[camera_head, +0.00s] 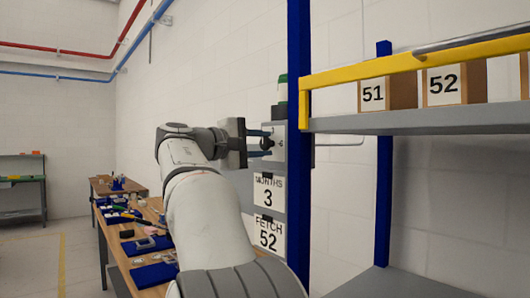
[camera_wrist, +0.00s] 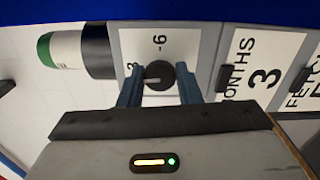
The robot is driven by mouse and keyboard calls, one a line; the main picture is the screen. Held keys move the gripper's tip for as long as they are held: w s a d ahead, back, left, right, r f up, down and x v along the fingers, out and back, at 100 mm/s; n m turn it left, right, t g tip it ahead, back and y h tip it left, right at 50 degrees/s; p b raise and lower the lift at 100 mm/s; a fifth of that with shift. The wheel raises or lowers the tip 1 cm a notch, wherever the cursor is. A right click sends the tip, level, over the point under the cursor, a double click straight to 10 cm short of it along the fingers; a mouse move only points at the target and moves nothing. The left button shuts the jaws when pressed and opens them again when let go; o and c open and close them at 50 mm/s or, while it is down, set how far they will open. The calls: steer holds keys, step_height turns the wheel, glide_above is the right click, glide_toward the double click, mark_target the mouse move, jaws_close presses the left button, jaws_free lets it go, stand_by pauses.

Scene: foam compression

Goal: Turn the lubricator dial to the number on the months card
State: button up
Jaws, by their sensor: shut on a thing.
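The months card (camera_head: 268,192) reads 3; it also shows sideways in the wrist view (camera_wrist: 265,72). The black, round lubricator dial (camera_wrist: 163,70) sits on a white plate (camera_wrist: 165,42) with a 6 and a partly hidden 3. The lubricator (camera_head: 281,88), dark with a green end, is above the plate; in the wrist view its green, white and black body (camera_wrist: 97,50) lies at left. My gripper (camera_wrist: 160,88) is shut on the dial, a blue-grey finger on either side. In the head view my gripper (camera_head: 265,143) reaches the plate. I cannot tell which number the dial points to.
A card reading FETCH 52 (camera_head: 268,236) hangs below. A blue post (camera_head: 299,130) and a shelf with a yellow rail (camera_head: 400,66) stand close on the right, holding boxes marked 51 (camera_head: 373,94) and 52 (camera_head: 443,85). A cluttered workbench (camera_head: 125,262) runs at left.

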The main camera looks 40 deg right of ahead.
steer(key=shift+f+m, duration=0.25)
steer(key=shift+m, duration=0.25)
steer(key=o, duration=0.9)
steer(key=shift+w+a+r, duration=0.1)
steer(key=shift+a, duration=0.1)
steer(key=shift+o, duration=0.3)
steer(key=shift+r, duration=0.1)
steer(key=a+b, duration=0.1)
steer(key=a, duration=0.6)
steer(key=shift+w+a, duration=0.35)
